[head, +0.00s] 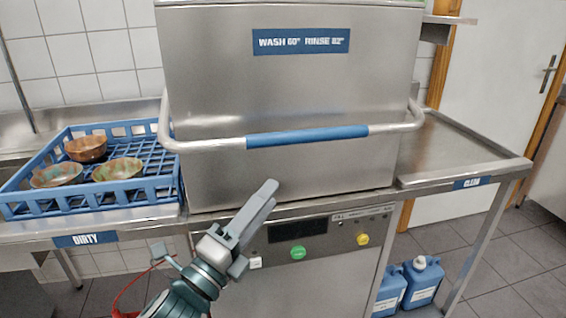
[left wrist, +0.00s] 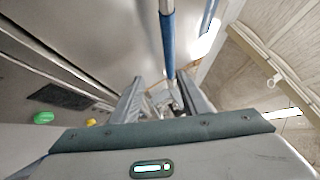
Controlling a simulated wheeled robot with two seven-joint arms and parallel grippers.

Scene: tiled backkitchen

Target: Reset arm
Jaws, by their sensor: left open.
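My left gripper (head: 262,205) is in front of the dishwasher hood, below its handle bar, in the head view. It points up and to the right. In the left wrist view its two fingers (left wrist: 160,98) stand apart with nothing held between them. The blue-gripped handle bar (head: 307,136) runs across the hood front; its blue grip also shows beyond the fingers in the left wrist view (left wrist: 168,45). The gripper appears apart from the bar. My right gripper is not in view.
A blue rack (head: 95,207) with several bowls (head: 87,148) sits on the dirty side at left. The steel hood (head: 290,85) is down. The clean-side table (head: 455,150) is empty.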

